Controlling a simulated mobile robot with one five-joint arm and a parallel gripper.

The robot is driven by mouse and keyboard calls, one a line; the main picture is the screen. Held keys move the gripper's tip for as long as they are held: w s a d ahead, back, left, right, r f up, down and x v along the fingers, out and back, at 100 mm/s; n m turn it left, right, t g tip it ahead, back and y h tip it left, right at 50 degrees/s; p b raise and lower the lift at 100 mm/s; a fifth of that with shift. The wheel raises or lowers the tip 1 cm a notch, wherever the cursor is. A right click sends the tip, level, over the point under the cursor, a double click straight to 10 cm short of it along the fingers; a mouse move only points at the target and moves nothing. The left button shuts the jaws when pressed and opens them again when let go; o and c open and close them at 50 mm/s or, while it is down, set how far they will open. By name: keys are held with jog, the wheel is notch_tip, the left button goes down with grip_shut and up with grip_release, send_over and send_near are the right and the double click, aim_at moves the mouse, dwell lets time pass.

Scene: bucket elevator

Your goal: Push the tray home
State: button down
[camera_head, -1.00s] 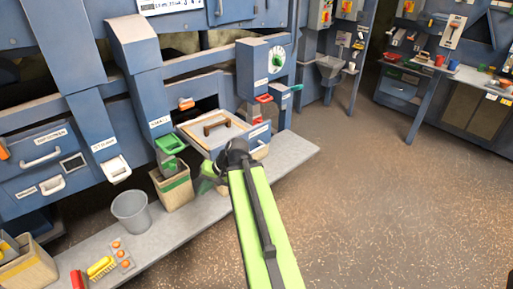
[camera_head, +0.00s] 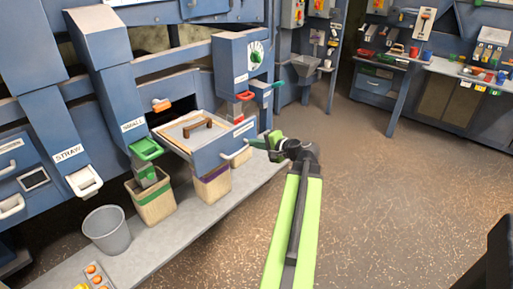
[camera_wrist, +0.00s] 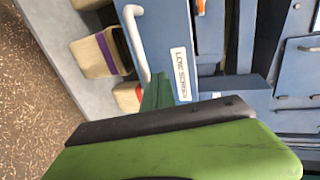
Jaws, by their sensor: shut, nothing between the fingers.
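My gripper (camera_head: 265,142) is shut and empty, just in front of the right part of the tray front. In the wrist view the green gripper (camera_wrist: 155,92) reaches toward the labelled tray front (camera_wrist: 196,25), beside the bar handle (camera_wrist: 137,45). I cannot tell whether its tips touch the tray.
A purple-banded box (camera_head: 213,184) stands below the tray on a grey ledge. A green-banded box (camera_head: 155,202) and a grey bucket (camera_head: 106,230) stand to its left. A dial unit (camera_head: 243,55) rises behind. The floor at right is clear.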

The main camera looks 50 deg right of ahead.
aim_at(240, 140)
jog(key=b+x, duration=0.1)
jog(key=x, duration=0.4)
jog(key=shift+d+f, duration=0.15)
jog(key=shift+f, duration=0.05)
jog(key=shift+w, duration=0.2)
